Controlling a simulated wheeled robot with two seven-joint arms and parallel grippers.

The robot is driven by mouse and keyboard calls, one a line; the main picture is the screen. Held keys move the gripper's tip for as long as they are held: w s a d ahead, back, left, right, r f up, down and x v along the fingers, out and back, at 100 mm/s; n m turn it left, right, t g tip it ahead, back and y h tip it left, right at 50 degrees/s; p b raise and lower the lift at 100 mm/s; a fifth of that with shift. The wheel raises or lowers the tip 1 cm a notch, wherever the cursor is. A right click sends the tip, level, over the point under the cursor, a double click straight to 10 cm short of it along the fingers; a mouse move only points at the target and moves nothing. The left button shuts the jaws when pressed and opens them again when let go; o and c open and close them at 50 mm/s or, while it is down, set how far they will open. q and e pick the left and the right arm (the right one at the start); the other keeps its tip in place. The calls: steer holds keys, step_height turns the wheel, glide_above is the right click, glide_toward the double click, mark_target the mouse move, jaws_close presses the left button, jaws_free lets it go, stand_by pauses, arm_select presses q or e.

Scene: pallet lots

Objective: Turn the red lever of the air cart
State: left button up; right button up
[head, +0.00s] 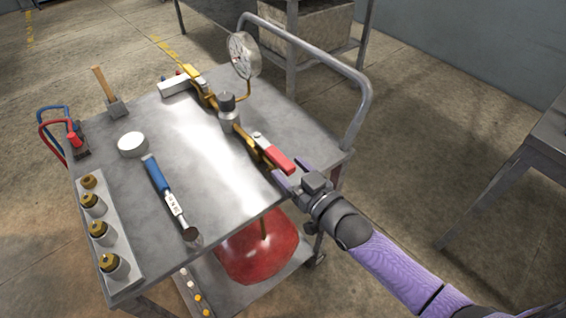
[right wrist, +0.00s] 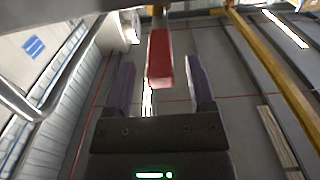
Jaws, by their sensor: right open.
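The air cart (head: 285,115) has a grey metal top with a brass pipe run, a gauge and a valve. The lever's red handle (head: 277,158) points toward the front right edge of the top. My right gripper (head: 290,174) is open at the handle's near end, its two purple fingers on either side of the handle's line. In the right wrist view the red handle (right wrist: 160,60) shows between the spread fingers of my right gripper (right wrist: 160,82), with gaps on both sides. Contact is not visible. My left gripper is out of view.
A round gauge (head: 243,55) stands up behind the valve. A blue-handled tool (head: 160,180), a white disc (head: 132,144) and a rack of brass fittings (head: 122,245) lie on the left. A grey push rail (head: 362,100) rises at the right; a table (head: 540,150) stands farther right.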

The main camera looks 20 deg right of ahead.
mark_target(272, 154)
steer(key=shift+b+x, duration=0.3)
steer(key=shift+x, duration=1.15)
steer(key=shift+c, duration=0.2)
jaws_close()
